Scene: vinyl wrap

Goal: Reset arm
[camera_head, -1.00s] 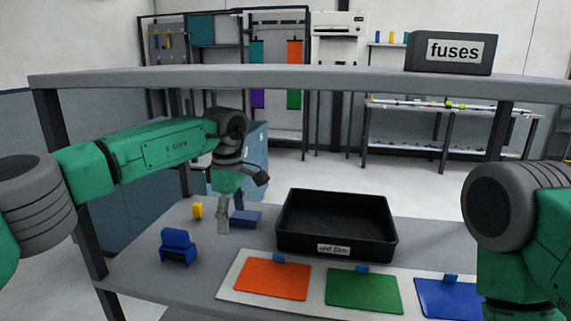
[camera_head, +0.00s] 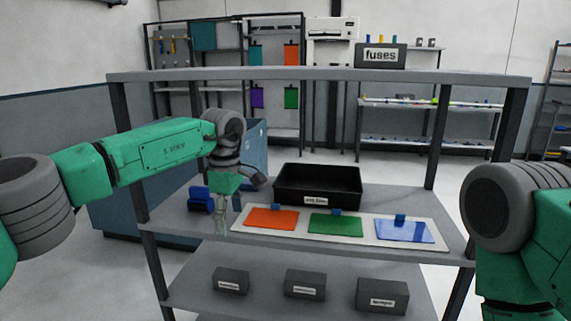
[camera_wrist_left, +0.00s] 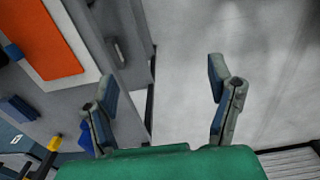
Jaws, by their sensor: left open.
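My left gripper (camera_head: 222,222) points down at the left front of the shelf's middle board (camera_head: 285,252), beside the orange sheet (camera_head: 270,219). In the left wrist view its two fingers (camera_wrist_left: 160,98) are wide apart with nothing between them. That view shows pale floor and the shelf edge behind the fingers. My left arm reaches in from the left. My right arm stands at the right edge of the head view; its gripper is not seen.
A black bin (camera_head: 318,186) stands behind a white panel (camera_head: 345,238) bearing orange, green (camera_head: 336,224) and blue (camera_head: 404,232) sheets. A blue holder (camera_head: 200,199) is left. Small dark boxes (camera_head: 305,284) stand on the lower board. The fuses box (camera_head: 381,56) is on top.

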